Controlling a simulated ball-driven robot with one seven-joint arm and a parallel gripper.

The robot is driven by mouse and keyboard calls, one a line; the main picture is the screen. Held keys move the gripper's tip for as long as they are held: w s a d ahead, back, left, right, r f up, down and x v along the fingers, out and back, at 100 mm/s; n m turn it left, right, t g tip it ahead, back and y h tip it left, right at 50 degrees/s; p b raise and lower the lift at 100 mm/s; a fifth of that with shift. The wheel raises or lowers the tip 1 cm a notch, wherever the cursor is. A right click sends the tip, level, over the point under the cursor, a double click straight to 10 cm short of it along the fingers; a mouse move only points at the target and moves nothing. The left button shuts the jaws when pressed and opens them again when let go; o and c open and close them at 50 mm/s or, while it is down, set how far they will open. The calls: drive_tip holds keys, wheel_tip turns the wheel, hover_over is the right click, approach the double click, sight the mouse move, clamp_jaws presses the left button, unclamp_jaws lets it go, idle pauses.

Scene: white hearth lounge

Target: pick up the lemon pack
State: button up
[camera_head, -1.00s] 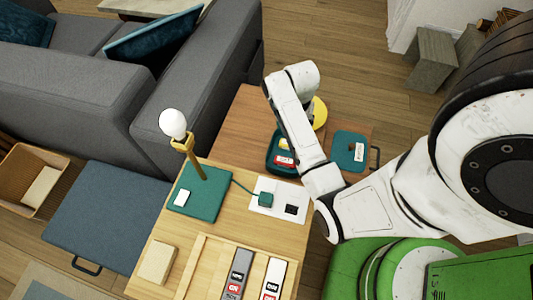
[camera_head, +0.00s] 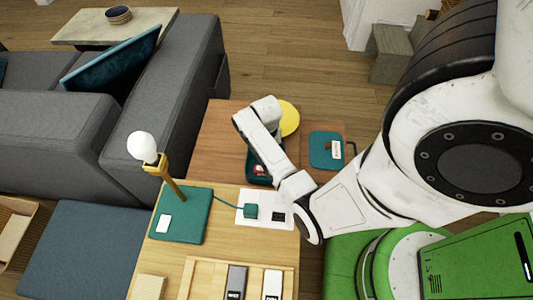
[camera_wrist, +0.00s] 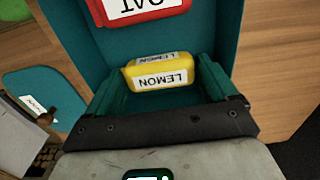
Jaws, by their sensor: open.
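The lemon pack (camera_wrist: 157,79) is yellow with white LEMON labels and lies in a teal tray (camera_wrist: 213,28) in the wrist view. My gripper (camera_wrist: 168,90) is open, with its teal fingers on either side of the pack's near part. I cannot tell whether either finger touches it. In the head view my arm hangs over the teal tray (camera_head: 250,166) and hides the lemon pack and my fingertips.
A red pack (camera_wrist: 140,11) lies in the same tray, beyond the lemon pack. A teal board (camera_head: 326,150) with a small labelled item and a yellow round thing (camera_head: 289,118) are nearby. A lamp (camera_head: 143,147) stands on the front table.

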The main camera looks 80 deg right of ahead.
drive_tip(key=shift+f, duration=0.15)
drive_tip(key=c, duration=0.7)
